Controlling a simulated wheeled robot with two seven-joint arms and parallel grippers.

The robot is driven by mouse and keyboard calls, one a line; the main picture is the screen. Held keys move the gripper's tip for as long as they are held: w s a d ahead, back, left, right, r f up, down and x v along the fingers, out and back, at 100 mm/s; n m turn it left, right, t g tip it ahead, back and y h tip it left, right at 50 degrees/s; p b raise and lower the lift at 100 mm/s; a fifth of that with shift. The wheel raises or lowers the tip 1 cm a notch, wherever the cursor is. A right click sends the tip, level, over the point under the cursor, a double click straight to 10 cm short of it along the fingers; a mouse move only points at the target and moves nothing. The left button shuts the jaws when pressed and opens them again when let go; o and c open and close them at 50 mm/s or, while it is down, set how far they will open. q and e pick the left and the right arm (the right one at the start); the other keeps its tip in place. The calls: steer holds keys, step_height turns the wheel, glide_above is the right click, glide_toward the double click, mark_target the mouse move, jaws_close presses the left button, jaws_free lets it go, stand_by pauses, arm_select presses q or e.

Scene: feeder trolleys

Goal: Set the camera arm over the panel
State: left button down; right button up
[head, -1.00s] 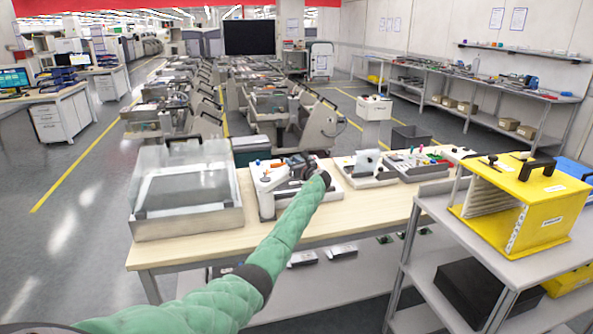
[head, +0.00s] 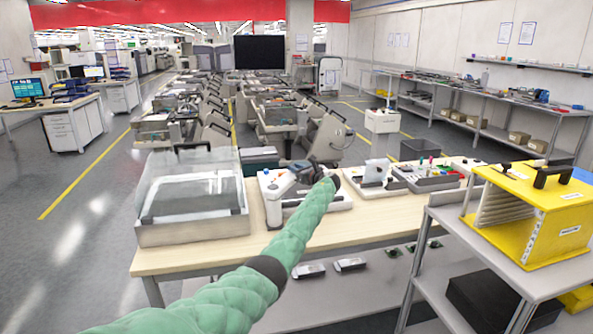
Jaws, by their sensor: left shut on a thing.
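A bench device with a white base (head: 275,187) stands on the wooden table, just right of the clear-lidded box. My left arm, in a green quilted sleeve, reaches over the table to it. My left gripper (head: 302,168) is small and dark here, low over the device, and is shut on a part of it that looks like the camera arm. The gripper and wrist hide most of that part. I cannot make out the panel clearly behind the wrist. My right gripper is not in view.
The clear-lidded box (head: 192,230) stands left on the table (head: 350,228). Small fixtures (head: 375,178) and a grey tray (head: 430,182) stand to the right. A grey shelf trolley (head: 450,222) with a yellow rack (head: 545,225) closes off the right front. Feeder trolleys fill the aisle behind.

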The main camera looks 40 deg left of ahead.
arm_select(q)
steer(key=c, duration=1.2)
jaws_free()
steer(key=shift+o, duration=0.2)
steer(key=shift+d, duration=0.1)
steer(key=b+v, duration=0.1)
steer(key=v, duration=0.6)
steer(key=shift+d, duration=0.3)
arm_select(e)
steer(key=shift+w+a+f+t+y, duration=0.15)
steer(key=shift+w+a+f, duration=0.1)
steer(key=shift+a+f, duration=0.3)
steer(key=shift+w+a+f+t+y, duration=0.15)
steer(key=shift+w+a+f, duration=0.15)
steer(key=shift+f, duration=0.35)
arm_select(q)
steer(key=shift+f, duration=0.1)
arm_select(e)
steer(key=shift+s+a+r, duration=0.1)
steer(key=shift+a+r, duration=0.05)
